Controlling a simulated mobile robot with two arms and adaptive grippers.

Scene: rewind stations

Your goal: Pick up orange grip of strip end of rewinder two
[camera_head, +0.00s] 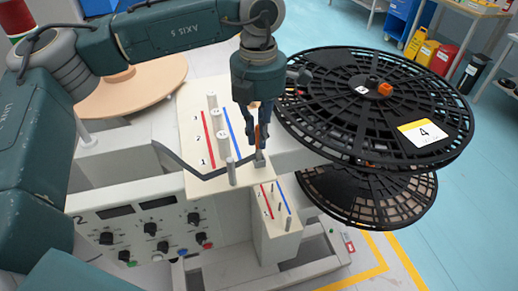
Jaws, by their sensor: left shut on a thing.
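My left gripper (257,143) points down over the cream guide plate (190,135) of the rewinder marked 2. Its dark fingers are shut on the orange grip (257,134), which shows as a narrow orange piece between them. A dark strip (185,166) runs from the left, bends around a grey post near the plate's front, and goes up toward a small grey block (260,158) just below the fingers. The fingers hide part of the grip, and I cannot tell exactly where the strip joins it. My right gripper is out of view.
A large black reel (330,75) with a label 4 stands close right of the gripper, above a second black reel (345,190). Numbered pegs (214,118) rise from the plate. Blue floor (470,200) is clear at right.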

